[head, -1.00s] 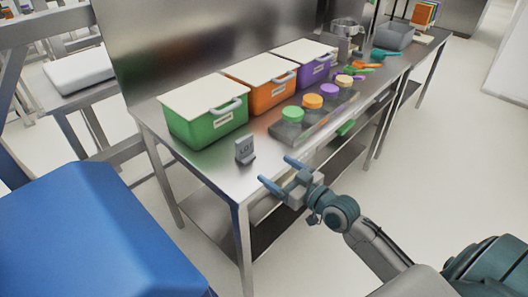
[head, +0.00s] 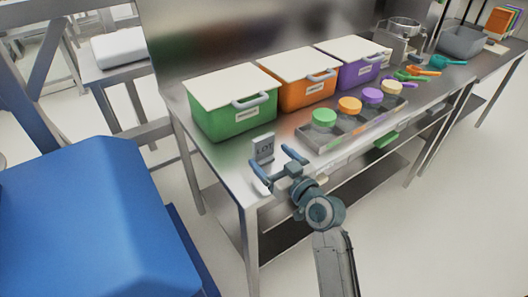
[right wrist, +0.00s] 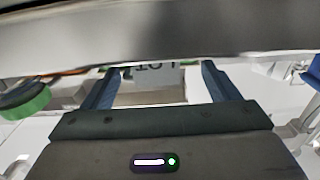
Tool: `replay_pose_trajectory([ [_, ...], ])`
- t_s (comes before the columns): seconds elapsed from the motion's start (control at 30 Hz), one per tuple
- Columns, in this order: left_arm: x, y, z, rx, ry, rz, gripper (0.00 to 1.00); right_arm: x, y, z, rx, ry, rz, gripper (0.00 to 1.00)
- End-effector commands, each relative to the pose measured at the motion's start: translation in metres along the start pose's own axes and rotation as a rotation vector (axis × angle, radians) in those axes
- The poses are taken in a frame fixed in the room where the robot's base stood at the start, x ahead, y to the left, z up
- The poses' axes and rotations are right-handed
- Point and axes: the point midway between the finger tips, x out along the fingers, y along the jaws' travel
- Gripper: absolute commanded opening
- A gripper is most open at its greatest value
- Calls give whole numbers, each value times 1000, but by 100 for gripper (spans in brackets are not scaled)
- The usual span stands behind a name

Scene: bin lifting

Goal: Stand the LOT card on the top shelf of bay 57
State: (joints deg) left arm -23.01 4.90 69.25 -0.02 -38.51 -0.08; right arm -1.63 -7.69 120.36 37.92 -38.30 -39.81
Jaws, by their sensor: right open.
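The grey LOT card (head: 263,147) stands upright on the steel table near its front left corner. In the right wrist view the LOT card (right wrist: 150,78) shows between the two fingers, partly cut off by a grey band across the top. My right gripper (head: 277,170) is open, with its blue fingers at either side of the card in the head view. I cannot tell whether they touch it. My left gripper is not in view. No shelf marked bay 57 can be made out.
Green (head: 235,112), orange (head: 294,85) and purple (head: 350,68) lidded bins line the back of the table (head: 225,158). A tray (head: 325,140) with coloured-lid containers is right of the card. A large blue object (head: 80,220) fills the lower left.

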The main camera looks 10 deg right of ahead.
Motion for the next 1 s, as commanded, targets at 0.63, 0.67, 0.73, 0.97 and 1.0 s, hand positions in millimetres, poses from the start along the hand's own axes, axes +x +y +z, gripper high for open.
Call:
replay_pose_trajectory([
  [0.63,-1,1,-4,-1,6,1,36,56,6,-1,0,0,1,82],
  [0.67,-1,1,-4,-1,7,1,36,56,6,-1,1,0,1,82],
  [0.73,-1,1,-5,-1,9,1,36,55,6,-1,1,0,1,80],
  [0.97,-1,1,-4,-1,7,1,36,55,6,-1,1,0,0,35],
  [1.0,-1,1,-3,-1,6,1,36,55,6,-1,1,0,0,32],
])
